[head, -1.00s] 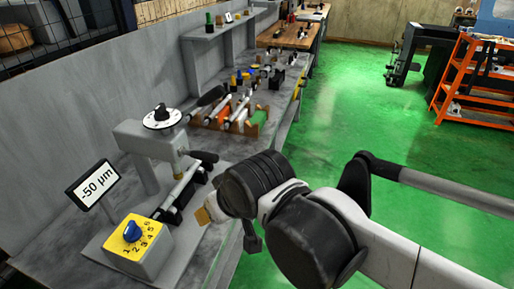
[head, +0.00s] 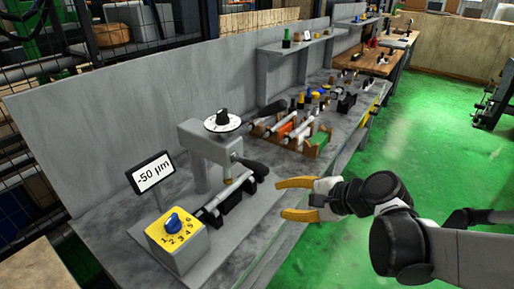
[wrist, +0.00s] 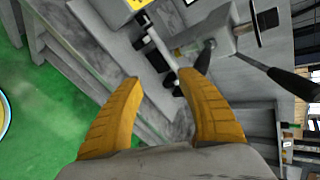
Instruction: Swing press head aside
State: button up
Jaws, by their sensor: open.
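The press head (head: 207,140) is a grey arm on a grey column, with a white dial and black knob (head: 223,120) on top. It reaches over a pale shaft (head: 215,203) resting on black supports. A dark handle (head: 268,107) sticks out to the right behind the head, and another dark grip (head: 254,167) is below it. My gripper (head: 282,198) has yellow fingers, is open and empty, and is to the right of the press, apart from it. In the wrist view, the open fingers (wrist: 160,80) point toward the grey press (wrist: 208,43) and its dark handle (wrist: 290,82).
A yellow-topped box with a blue knob (head: 173,221) and a sign reading -50 µm (head: 152,172) stand left of the press. A rack of rods (head: 290,130) stands behind on the bench.

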aim_at(246, 162)
jog(key=w+d+m+t+y+b, duration=0.1)
jog(key=w+m+t+y, duration=0.2)
jog(key=w+m+y, duration=0.45)
jog(key=shift+m+h, duration=0.65)
jog(key=shift+m, duration=0.3)
jog(key=x, duration=0.3)
jog(key=b+x, duration=0.1)
jog(key=x, duration=0.2)
jog(key=b+x, duration=0.1)
jog(key=x, duration=0.2)
jog(key=shift+a+r, duration=0.3)
jog(key=shift+a, duration=0.1)
grip_shut()
